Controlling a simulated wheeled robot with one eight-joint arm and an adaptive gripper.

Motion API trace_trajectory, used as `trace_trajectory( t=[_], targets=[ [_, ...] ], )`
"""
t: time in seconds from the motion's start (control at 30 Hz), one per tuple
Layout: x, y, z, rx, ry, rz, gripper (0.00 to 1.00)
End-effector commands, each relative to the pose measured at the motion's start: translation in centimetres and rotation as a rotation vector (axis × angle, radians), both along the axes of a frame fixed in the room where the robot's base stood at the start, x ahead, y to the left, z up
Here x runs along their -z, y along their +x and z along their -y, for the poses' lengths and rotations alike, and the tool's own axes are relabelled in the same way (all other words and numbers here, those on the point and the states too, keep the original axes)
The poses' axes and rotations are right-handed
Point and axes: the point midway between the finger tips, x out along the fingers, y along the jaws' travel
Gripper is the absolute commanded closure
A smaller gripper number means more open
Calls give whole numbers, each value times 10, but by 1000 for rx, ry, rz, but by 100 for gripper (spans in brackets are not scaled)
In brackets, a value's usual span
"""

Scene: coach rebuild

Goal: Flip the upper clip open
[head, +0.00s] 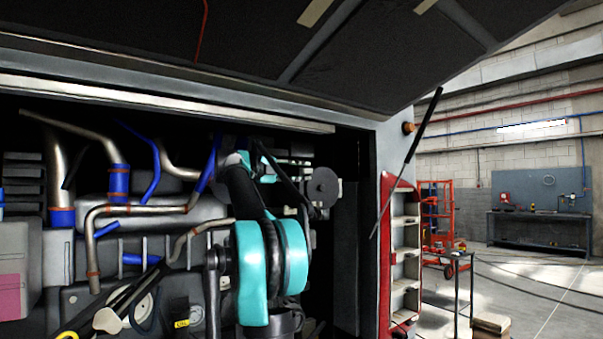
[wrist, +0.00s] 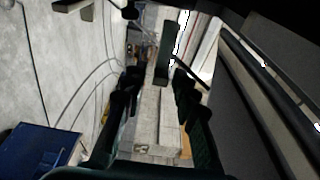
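I cannot make out the upper clip in either view; it may be hidden behind my arm or too small to tell. The open engine bay of the coach fills the left of the head view, with a silver horizontal canister (head: 150,213) behind metal pipes. My teal and black arm reaches up in front of the bay's right part. My gripper (wrist: 157,105) shows in the wrist view with its dark fingers apart and nothing between them. In the head view its fingers cannot be told from the dark parts behind.
Pipes with blue hoses (head: 119,180) cross the bay. The raised hatch (head: 330,50) hangs above, with a gas strut (head: 412,150) at its right. Open floor lies there.

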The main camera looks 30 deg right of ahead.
Motion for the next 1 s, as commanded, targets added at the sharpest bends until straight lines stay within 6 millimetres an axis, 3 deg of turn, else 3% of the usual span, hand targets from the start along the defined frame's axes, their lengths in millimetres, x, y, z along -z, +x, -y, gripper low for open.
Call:
trace_trajectory(
  t=[0.43, 1.0],
  targets=[
    [0, 2, -9, -3, 0, 0, 64],
    [0, 13, -109, -3, 0, 0, 64]
  ],
)
